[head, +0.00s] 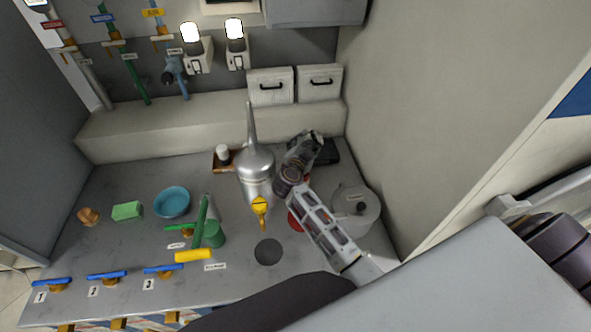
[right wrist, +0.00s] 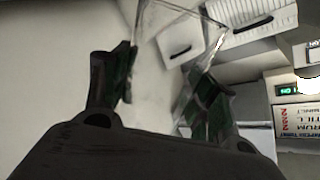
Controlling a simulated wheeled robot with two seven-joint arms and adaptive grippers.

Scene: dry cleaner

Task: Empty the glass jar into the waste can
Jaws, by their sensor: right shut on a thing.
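My right gripper (head: 309,144) is over the back right of the counter, to the right of a silver can with a tall spout (head: 256,168). In the right wrist view its two dark fingers are on either side of a clear glass jar (right wrist: 176,45). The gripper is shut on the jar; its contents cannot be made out. In the head view the jar is hard to tell from the gripper. A round grey lidded can (head: 356,212) stands at the right, beside my right forearm; I cannot tell if it is the waste can. My left gripper is not in view.
A dark round spot (head: 268,252) lies near the front. A wall (head: 440,100) closes the right side. A ledge (head: 200,126) runs behind.

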